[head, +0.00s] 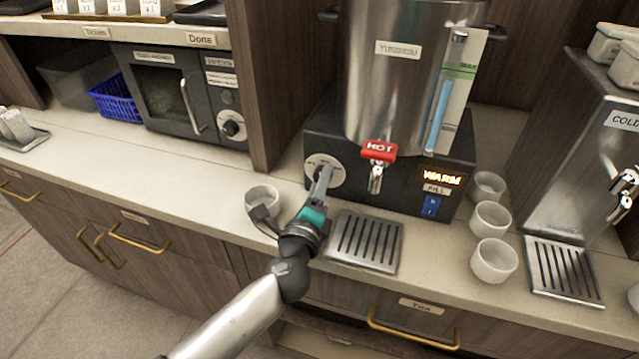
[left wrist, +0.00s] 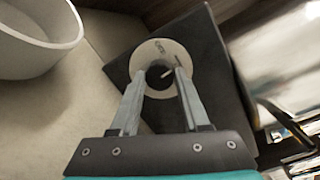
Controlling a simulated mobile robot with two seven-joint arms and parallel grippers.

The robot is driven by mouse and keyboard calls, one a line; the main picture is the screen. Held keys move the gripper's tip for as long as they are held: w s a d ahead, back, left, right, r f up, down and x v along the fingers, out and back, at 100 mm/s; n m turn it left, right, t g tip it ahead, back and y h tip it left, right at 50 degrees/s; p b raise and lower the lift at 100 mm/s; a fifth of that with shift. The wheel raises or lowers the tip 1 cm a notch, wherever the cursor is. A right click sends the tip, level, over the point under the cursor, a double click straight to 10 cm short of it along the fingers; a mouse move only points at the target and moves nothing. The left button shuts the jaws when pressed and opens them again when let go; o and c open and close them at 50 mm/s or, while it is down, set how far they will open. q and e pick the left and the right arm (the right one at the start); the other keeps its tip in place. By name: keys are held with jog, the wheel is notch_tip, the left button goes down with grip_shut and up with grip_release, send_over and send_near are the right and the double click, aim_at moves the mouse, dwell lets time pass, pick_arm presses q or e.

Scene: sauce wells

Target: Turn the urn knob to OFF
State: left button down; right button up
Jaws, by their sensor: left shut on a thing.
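The urn (head: 392,75) is a tall steel cylinder on a black base, with a red HOT tap (head: 378,151) and a lit WARM sign (head: 441,178). Its black knob (left wrist: 157,76) sits on a pale round dial plate (head: 313,167) at the left of the base front. My left gripper (head: 324,172) is at the dial, with its fingers either side of the knob and shut on it. In the left wrist view a pale pointer line shows on the knob; the dial lettering is too blurred to read. In the head view the fingers hide the knob.
A white cup (head: 262,196) stands just left of my left gripper. A drip tray (head: 365,241) lies below the tap. Several white cups (head: 493,260) stand right of the urn, beside a COLD dispenser (head: 575,150). A microwave (head: 182,95) is at the left.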

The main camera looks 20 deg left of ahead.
pick_arm(q)
jog(key=n, duration=0.2)
jog(key=shift+n, duration=0.3)
jog(key=n, duration=0.2)
jog(key=shift+n, duration=0.3)
jog(key=n+p, duration=0.1)
jog(key=n, duration=0.3)
jog(key=shift+a+g+h, duration=0.1)
jog(key=shift+g+h, duration=0.3)
jog(key=shift+n, duration=0.4)
jog(key=shift+c, duration=1.9)
grip_release()
jog(key=shift+s, duration=0.1)
jog(key=s+r, duration=0.1)
jog(key=s, duration=1.4)
jog(key=shift+r, duration=0.2)
